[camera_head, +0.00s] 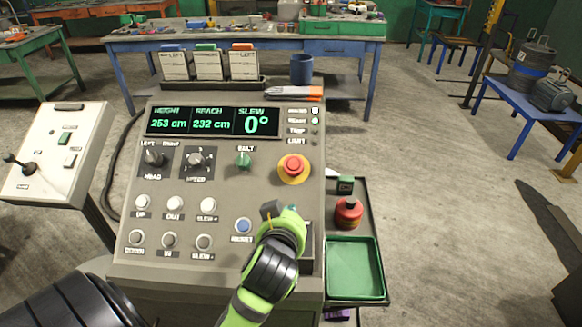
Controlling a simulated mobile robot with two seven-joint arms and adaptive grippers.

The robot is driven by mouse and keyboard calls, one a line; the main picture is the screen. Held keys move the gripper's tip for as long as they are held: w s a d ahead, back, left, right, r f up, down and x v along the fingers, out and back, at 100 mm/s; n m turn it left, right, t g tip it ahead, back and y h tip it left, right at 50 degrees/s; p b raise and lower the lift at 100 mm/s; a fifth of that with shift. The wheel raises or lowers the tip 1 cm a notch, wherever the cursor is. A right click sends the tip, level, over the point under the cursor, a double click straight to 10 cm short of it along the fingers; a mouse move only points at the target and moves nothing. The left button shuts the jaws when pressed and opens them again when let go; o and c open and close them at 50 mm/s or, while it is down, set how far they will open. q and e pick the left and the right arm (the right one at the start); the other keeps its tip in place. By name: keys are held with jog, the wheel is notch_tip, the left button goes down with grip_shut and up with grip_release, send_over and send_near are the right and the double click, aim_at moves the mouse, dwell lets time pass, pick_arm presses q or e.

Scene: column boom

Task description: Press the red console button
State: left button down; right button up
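The red console button (293,166) is a round mushroom head on a yellow ring, at the right of the sloped grey console (135,250). Nothing covers it. My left gripper (270,210) is over the console's lower right, below the red button in the picture and apart from it. It is seen from behind, and its green and black wrist hides most of the fingers and part of the panel there. I cannot make out whether it is open or shut. My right gripper is not in view.
The display (212,122) reads height 253 cm, reach 232 cm, slew 0°. Knobs and several white buttons fill the panel, with a blue button (243,226) beside my gripper. A side shelf holds a red-and-black object (348,212) and a green tray (383,268). A joystick box (90,130) stands left.

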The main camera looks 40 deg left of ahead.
pick_arm(q)
notch_tip(320, 180, up, 7)
jog(key=w+a+n+t+y, duration=0.1)
jog(key=w+n+y, duration=0.1)
jog(key=shift+a+t, duration=0.4)
jog(key=shift+w, duration=0.1)
jog(key=p, duration=0.3)
send_near(294, 165)
jog(key=w+a+r, duration=0.3)
jog(key=w+r, duration=0.1)
jog(key=shift+w+a+f+p, duration=0.2)
jog(key=shift+w+f, duration=0.1)
jog(key=shift+f, duration=0.4)
jog(key=shift+w+a+f+p, duration=0.25)
jog(key=shift+w+f, duration=0.05)
jog(key=shift+f, duration=0.4)
jog(key=shift+w+a+f+p, duration=0.2)
jog(key=shift+w+f, duration=0.1)
jog(key=shift+f, duration=0.4)
